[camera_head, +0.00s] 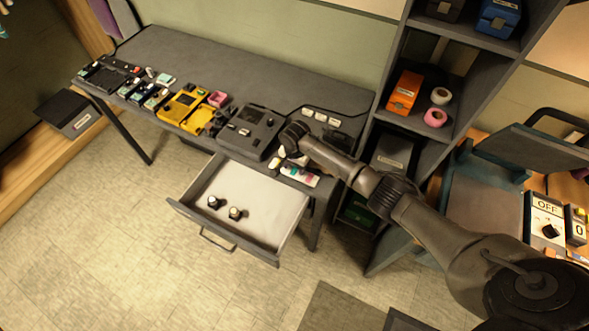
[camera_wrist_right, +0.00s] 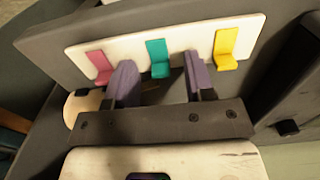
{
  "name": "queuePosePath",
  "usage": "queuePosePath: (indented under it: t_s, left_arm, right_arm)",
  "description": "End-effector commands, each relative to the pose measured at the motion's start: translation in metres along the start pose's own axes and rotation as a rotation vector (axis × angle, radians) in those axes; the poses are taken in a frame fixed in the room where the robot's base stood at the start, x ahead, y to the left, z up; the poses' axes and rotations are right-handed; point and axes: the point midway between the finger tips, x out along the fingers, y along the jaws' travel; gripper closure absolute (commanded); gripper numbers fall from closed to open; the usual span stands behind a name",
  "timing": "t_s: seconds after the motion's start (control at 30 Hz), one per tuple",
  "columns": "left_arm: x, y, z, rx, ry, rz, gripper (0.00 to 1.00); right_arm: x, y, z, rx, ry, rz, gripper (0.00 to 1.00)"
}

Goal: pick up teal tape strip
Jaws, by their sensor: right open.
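The teal tape strip (camera_wrist_right: 160,58) is an L-shaped tab on a white holder plate (camera_wrist_right: 188,36), between a pink strip (camera_wrist_right: 98,66) and a yellow strip (camera_wrist_right: 227,46). My right gripper (camera_wrist_right: 160,82) is open, its two purple fingers spread either side of the teal strip's lower end, with nothing held. Whether they touch it I cannot tell. In the head view the right arm reaches over the right end of the desk, and the holder plate (camera_head: 312,181) lies at the desk edge, small and partly hidden. My left gripper is not in view.
An open drawer (camera_head: 270,205) with two small dark knobs sticks out below the desk. A dark device (camera_head: 250,131) and a yellow device (camera_head: 186,111) stand on the desk. A shelf (camera_head: 398,124) rises right of it.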

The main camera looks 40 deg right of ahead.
Motion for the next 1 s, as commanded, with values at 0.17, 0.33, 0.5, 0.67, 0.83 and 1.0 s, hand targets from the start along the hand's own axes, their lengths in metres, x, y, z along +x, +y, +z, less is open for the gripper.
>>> queuePosePath:
  t_s: [0.17,0.33,0.5,0.67,0.83,1.0]
  left_arm:
    - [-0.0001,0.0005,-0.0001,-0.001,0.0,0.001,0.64]
    - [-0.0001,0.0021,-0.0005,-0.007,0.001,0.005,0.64]
    - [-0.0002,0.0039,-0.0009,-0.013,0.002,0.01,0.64]
    - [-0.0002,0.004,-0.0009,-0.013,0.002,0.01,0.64]
    - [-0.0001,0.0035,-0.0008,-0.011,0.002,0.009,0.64]
    - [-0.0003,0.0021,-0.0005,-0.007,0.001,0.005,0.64]
  right_arm:
    - [-0.0003,-0.0002,0.0001,-0.001,0.0,0.0,0.56]
    - [-0.0004,-0.0001,0.0001,-0.001,0.0,0.0,0.72]
    - [-0.0004,-0.0001,0.0001,-0.001,0.0,0.0,0.88]
    - [-0.0005,-0.0001,0.0,-0.001,0.0,0.0,1.0]
    - [-0.0005,0.0,0.0,-0.001,0.0,0.0,1.0]
    - [-0.0041,-0.0004,0.0,-0.001,0.0,-0.002,1.0]
